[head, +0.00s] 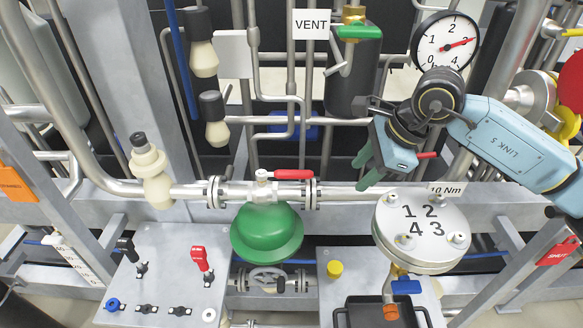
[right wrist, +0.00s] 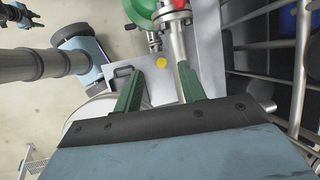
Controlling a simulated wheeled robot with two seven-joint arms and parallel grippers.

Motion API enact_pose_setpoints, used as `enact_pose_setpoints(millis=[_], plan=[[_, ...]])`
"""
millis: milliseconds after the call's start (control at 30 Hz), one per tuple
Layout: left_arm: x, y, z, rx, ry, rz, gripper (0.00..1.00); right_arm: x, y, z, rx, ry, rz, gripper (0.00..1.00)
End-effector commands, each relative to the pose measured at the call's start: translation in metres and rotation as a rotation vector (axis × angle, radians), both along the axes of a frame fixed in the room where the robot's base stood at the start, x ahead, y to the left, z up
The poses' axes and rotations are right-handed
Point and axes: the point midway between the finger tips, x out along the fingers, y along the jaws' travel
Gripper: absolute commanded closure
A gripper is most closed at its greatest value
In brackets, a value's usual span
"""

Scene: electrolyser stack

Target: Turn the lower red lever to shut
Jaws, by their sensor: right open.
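The red lever (head: 293,174) lies level along the horizontal pipe, pointing right from its valve (head: 263,188) above the green dome (head: 267,231). Part of this red lever shows at the top of the right wrist view (right wrist: 180,4). My right gripper (head: 364,172) is open and empty, to the right of the lever and apart from it. Its green fingers (right wrist: 159,70) stand spread in the right wrist view with nothing between them. A small red piece (head: 428,155) shows beside my right wrist; I cannot tell what it belongs to.
A round numbered cover (head: 421,229) with bolts stands below my right arm. A gauge (head: 445,43) and a green-handled valve (head: 358,32) are above. A panel (head: 165,290) with a red switch (head: 200,257) is lower left. A yellow button (head: 335,268) sits lower centre.

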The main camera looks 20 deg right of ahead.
Motion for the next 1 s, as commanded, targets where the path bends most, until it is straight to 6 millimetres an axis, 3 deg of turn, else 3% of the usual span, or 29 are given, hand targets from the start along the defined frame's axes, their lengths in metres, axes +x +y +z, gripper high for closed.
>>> enact_pose_setpoints(millis=[233,567,700,1000], plan=[[0.008,-0.001,0.019,-0.002,-0.013,0.0,0.64,0.029,0.037,0.004,0.005,0.001,0.008,0.59],[0.006,-0.001,0.03,-0.002,-0.011,0.001,0.64,0.073,0.088,0.002,0.002,0.004,0.009,0.59],[0.004,-0.001,0.013,-0.002,-0.007,0.001,0.64,0.08,0.094,-0.026,0.0,0.005,0.005,0.59],[0.003,-0.001,0.003,-0.001,-0.005,0.002,0.64,0.087,0.101,-0.045,0.0,0.002,0.005,0.59]])
